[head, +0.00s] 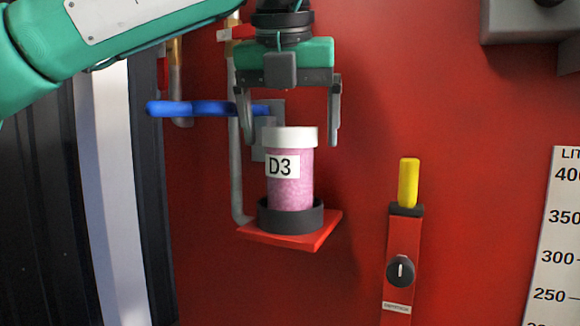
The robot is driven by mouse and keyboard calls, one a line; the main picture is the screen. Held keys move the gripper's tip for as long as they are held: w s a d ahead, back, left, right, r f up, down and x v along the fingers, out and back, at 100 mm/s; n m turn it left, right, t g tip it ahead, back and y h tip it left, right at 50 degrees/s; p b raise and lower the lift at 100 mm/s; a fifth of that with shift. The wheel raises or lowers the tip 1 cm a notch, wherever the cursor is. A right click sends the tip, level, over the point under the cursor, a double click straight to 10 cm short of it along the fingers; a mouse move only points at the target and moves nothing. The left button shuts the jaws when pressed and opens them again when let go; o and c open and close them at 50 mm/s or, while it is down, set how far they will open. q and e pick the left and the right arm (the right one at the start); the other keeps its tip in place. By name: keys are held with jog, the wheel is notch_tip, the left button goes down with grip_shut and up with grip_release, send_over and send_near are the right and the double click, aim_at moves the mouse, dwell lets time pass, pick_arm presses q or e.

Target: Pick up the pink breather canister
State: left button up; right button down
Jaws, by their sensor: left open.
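The pink breather canister (291,190) has a white lid and a white label reading D3. It stands upright in a dark round holder (291,218) on a small red shelf (315,239) fixed to the red wall. My left gripper (290,138) points down from above with its two fingers spread apart. The fingertips hang about level with the lid, one to each side of it in the picture, with gaps showing. Whether the fingers are at the same depth as the canister I cannot tell. My right gripper is not in view.
A blue lever handle (205,108) sticks out left behind the gripper, beside a grey vertical pipe (236,170). A yellow-topped red post with a black knob (401,270) stands right. A litre scale (560,240) is at the far right. The red wall between is bare.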

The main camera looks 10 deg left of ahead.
pick_arm(q)
jog(key=p+x, duration=0.2)
jog(key=x, duration=0.1)
jog(key=shift+w+a, duration=0.1)
jog(key=shift+w, duration=0.15)
jog(key=shift+w+f, duration=0.15)
jog(key=shift+f, duration=0.35)
jog(key=shift+c, duration=1.3)
jog(key=c, duration=1)
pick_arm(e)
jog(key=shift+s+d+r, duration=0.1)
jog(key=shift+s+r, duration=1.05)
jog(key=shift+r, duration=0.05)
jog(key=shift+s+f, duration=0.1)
